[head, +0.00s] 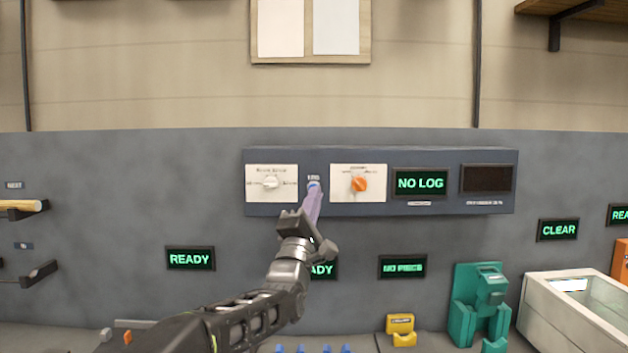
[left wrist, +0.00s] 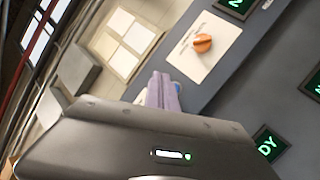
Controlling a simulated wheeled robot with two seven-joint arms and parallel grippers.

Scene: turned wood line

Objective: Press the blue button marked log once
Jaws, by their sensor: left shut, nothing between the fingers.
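The blue button (head: 312,184) sits on the dark blue wall panel (head: 440,207), under a small label too small to read surely, between two white plates. My left gripper (head: 314,192) is shut, with its purple fingers pointing up at the button and covering its lower part. In the left wrist view the shut fingertips (left wrist: 164,80) are beside the blue button (left wrist: 176,87), which shows partly behind them. I cannot tell whether the fingertips touch it. A display on the panel (head: 420,183) reads NO LOG. My right gripper is not in view.
A white knob (head: 271,183) is left of the button and an orange knob (head: 359,184) is right of it. A dark display (head: 487,178) is at the panel's right end. A READY sign (head: 190,259) hangs below left. A teal machine (head: 478,305) stands lower right.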

